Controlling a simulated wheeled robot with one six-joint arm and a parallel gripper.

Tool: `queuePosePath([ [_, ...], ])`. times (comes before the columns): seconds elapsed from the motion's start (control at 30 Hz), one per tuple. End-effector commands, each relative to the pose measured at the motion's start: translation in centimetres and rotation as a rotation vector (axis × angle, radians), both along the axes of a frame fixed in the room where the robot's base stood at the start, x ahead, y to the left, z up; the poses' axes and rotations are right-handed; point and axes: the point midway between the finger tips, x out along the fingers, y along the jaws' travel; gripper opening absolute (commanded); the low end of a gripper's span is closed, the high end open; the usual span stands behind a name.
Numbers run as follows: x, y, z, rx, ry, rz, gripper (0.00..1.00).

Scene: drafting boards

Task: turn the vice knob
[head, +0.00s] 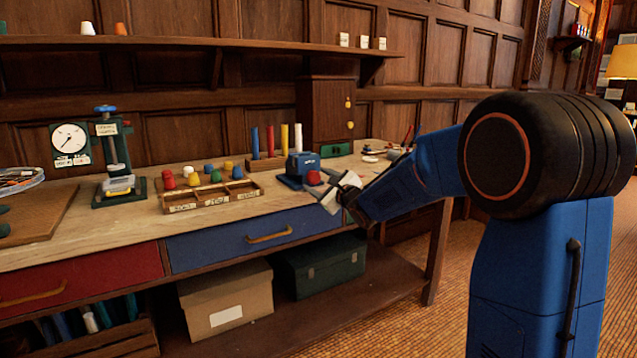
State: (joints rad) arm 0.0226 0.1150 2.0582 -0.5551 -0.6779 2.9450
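The vice (301,165) is a small blue block on a blue base near the front edge of the bench. Its red knob (313,178) faces front right, toward my gripper. My gripper (326,186) comes in from the right with pale fingers spread apart, close to the knob. I cannot tell whether a finger touches the knob. The far side of the vice is hidden.
A sorting tray (211,204) with coloured knobs stands left of the vice. Coloured rods in a wooden block (266,163) and a green box (336,150) stand behind. A gauge press (119,190) is farther left. The blue drawer (215,242) is shut below.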

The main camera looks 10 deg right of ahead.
Motion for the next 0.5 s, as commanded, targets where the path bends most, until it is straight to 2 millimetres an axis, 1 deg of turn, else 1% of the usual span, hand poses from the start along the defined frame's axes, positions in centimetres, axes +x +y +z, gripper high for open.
queuePosePath([
  [0.13,-0.4,-0.2,0.1,0.000,-0.001,0.000,0.55],
  [0.23,-1.4,-0.5,0.1,0.000,-0.002,-0.001,0.55],
  [0.37,-3.5,-1.2,0.2,0.001,-0.002,-0.002,0.55],
  [0.5,-6.2,-2.1,0.1,-0.001,-0.001,-0.002,0.55],
])
